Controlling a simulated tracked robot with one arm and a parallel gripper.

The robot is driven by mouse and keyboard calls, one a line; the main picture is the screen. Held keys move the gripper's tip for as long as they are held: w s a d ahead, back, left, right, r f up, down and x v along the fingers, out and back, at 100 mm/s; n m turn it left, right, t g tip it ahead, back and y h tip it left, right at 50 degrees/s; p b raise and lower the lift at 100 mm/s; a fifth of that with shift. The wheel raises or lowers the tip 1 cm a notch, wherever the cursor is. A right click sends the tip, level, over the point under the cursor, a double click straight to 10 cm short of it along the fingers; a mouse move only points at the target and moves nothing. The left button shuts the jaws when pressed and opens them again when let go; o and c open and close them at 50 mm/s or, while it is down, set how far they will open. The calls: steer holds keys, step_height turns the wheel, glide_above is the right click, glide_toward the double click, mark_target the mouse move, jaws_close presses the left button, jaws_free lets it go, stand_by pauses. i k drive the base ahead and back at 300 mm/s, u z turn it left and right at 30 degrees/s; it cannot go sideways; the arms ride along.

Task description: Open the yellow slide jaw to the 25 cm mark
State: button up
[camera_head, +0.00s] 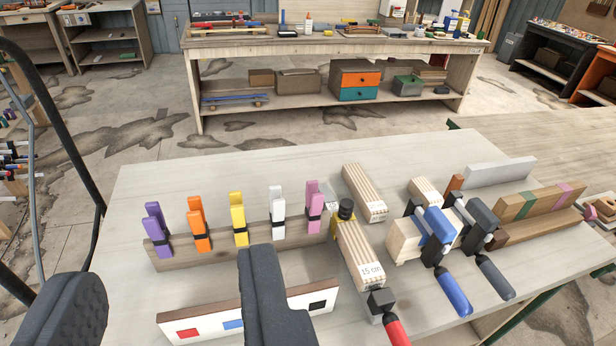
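A long wooden bar (357,252) with a "15 cm" label lies on the table right of centre. A small yellow part (334,226) with a black knob (346,209) sits at its far end; it may be the slide jaw, but its shape is too small to tell. A black block (381,299) with a red handle (396,331) is at the near end. I cannot make out a 25 cm mark. A yellow clip (238,218) stands on a wooden strip. My gripper (168,285) is open and empty, its dark padded fingers wide apart, left of the bar.
Purple, orange, white and pink clips also stand on the strip (190,255). A white board (205,322) with coloured rectangles lies partly behind my right finger. Blue and dark grey clamps (437,227) hold wooden blocks at right. The table's far left area (210,173) is bare.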

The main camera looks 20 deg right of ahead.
mark_target(345, 214)
steer(key=z, duration=0.35)
steer(key=i, duration=0.95)
steer(key=z, duration=0.75)
